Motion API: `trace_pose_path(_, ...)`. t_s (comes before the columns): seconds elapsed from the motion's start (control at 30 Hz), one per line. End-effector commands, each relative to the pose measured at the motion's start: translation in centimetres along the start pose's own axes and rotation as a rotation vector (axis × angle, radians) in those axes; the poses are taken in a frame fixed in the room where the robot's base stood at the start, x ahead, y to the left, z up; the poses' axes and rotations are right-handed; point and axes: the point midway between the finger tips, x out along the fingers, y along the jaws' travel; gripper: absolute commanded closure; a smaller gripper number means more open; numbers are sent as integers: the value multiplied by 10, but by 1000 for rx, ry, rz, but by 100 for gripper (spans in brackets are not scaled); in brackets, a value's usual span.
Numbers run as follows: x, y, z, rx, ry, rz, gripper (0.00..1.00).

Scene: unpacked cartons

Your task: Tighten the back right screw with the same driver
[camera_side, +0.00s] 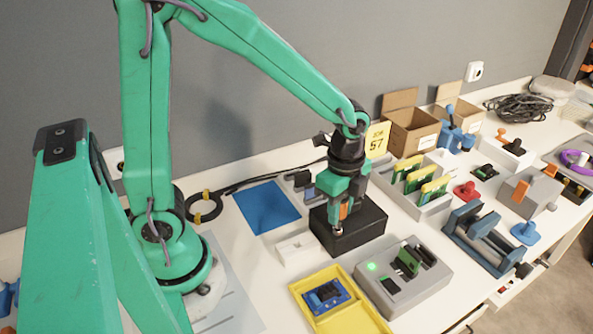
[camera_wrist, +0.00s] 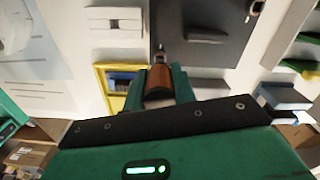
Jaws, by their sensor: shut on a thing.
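My gripper (camera_side: 346,198) is shut on a driver with an orange-brown handle (camera_side: 343,211), held over the black box (camera_side: 365,232) on the table. In the wrist view the handle (camera_wrist: 159,88) sits between my green fingers (camera_wrist: 160,76), with its metal tip pointing to the top of the picture. The tip is near the left edge of the dark box face (camera_wrist: 222,50). I cannot tell whether it touches a screw. A small metal and brown piece (camera_wrist: 256,6) shows at the box's top right. No screw head shows clearly in the side view.
A yellow tray (camera_side: 350,309) with a blue part and a grey fixture (camera_side: 402,283) with a green light stand in front of the box. A white block (camera_side: 295,249) is to its left, beyond it a blue mat (camera_side: 267,206). A rack with green boards (camera_side: 405,205) stands to the right.

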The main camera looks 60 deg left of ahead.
Motion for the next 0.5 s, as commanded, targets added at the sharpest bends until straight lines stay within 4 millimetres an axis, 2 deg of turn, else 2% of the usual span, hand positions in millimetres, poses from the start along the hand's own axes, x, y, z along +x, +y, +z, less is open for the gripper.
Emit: trace_pose_path(0.5,-22,0,0,0,0,-1,100)
